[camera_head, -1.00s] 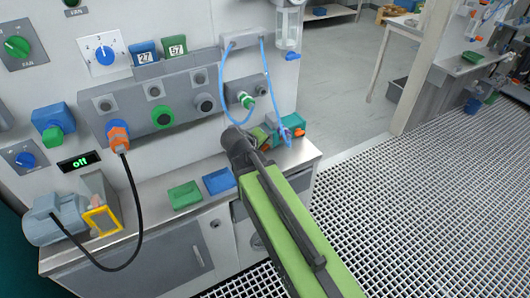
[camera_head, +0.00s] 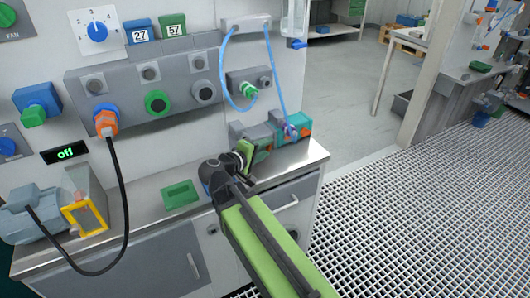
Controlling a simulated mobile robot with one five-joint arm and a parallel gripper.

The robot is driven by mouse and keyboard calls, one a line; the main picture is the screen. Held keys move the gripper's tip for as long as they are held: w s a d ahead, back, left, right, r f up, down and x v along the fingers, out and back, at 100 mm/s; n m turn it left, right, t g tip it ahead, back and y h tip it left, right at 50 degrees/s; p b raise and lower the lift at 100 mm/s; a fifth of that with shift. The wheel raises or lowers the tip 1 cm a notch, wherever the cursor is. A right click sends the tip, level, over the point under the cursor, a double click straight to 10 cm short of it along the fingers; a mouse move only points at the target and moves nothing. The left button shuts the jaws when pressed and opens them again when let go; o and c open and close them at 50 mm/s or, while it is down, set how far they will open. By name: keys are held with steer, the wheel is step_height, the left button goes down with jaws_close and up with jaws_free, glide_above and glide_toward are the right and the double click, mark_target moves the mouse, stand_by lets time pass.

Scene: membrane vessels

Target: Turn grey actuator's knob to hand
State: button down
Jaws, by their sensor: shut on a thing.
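The grey actuator (camera_head: 252,131) stands on the steel bench top near its right end, beside a teal actuator (camera_head: 301,122). My gripper (camera_head: 247,154) is at the front of the grey actuator, its jaws shut on that actuator's knob. The jaws cover most of the knob, so its pointer and setting cannot be read. My green and dark arm reaches up to it from the bottom of the view. The teal actuator has a blue-purple part and an orange part on its front.
Blue tubes (camera_head: 222,70) hang from the wall fitting close above the actuators. A green tray (camera_head: 180,194) lies left of my arm. A motor (camera_head: 35,212) with a black cable stands farther left. The grating floor on the right is clear.

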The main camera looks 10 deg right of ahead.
steer(key=shift+d, duration=0.1)
steer(key=c, duration=1.2)
jaws_free()
steer(key=shift+o, duration=0.2)
